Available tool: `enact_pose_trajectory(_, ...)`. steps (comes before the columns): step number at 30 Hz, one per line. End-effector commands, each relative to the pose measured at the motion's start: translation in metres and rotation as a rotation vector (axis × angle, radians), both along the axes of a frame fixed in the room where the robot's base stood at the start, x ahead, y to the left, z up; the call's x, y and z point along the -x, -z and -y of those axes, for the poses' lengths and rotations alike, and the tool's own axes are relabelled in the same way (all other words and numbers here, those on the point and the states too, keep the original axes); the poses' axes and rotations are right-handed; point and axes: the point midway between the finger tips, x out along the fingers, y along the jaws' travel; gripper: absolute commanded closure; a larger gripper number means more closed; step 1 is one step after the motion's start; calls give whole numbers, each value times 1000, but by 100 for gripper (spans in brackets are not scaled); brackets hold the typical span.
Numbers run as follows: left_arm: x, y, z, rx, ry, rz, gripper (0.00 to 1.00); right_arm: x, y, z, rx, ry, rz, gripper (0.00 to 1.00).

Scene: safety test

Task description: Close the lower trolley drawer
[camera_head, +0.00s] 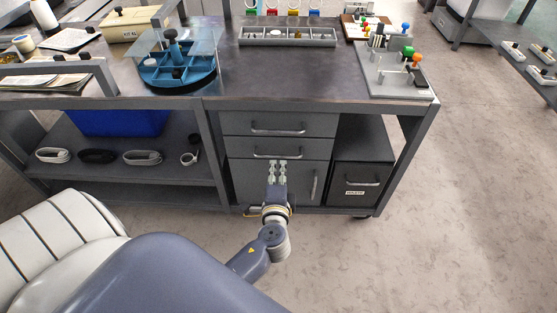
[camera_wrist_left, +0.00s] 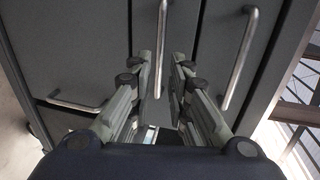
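The lower trolley drawer (camera_head: 240,149) is a narrow grey front with a horizontal bar handle (camera_head: 290,154), below the upper drawer (camera_head: 240,126). Its front looks about level with the upper one; I cannot tell whether a small gap is left. My left gripper (camera_head: 278,163) is in front of it, just below the handle in the head view. In the left wrist view, turned sideways, the lower drawer's handle (camera_wrist_left: 161,40) lies in line with the gap between the fingers (camera_wrist_left: 163,68). The fingers are apart with nothing clearly held; contact is unclear. My right gripper is not in view.
A cabinet door with a vertical handle (camera_head: 314,188) is below the drawers. The left shelf (camera_head: 110,172) holds coiled cables and a blue bin (camera_head: 120,122). The floor to the right (camera_head: 460,200) is clear.

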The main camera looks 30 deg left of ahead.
Motion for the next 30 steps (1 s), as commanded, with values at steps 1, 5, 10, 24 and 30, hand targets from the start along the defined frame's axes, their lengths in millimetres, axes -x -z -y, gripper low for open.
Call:
enact_pose_trajectory(1, 9, -1, 5, 2, 0, -2, 83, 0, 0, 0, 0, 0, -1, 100)
enact_pose_trajectory(5, 25, -5, 15, 2, 1, -1, 83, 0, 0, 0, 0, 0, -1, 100)
enact_pose_trajectory(10, 35, -9, 21, 1, -1, 0, 83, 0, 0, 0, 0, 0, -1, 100)
enact_pose_trajectory(24, 35, -9, 21, 0, 0, 0, 83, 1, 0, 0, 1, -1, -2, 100)
enact_pose_trajectory(30, 42, -8, 15, 52, -36, -1, 83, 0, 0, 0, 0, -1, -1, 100)
